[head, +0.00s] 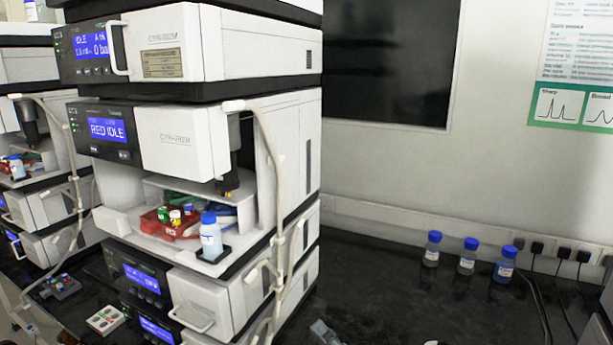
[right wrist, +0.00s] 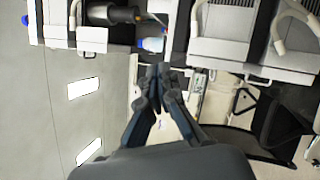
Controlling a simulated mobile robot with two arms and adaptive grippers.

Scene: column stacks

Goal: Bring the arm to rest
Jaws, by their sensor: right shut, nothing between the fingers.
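My right gripper (right wrist: 165,74) shows in the right wrist view with its dark fingers together and nothing between them. It is apart from the instrument stack, which lies beyond the fingertips. In the head view I cannot clearly make out the right gripper. My left gripper is in neither view. The column stack (head: 230,150) stands at the centre left of the head view. Its open compartment holds a red tray (head: 165,229) with several small capped vials and a blue-capped bottle (head: 211,238).
Three blue-capped bottles (head: 467,257) stand on the dark bench (head: 390,290) near the wall. Sockets with plugs and cables (head: 560,254) are at the right. Another stack (head: 25,130) stands at the left edge. Pale tubing (head: 280,190) hangs along the main stack's front.

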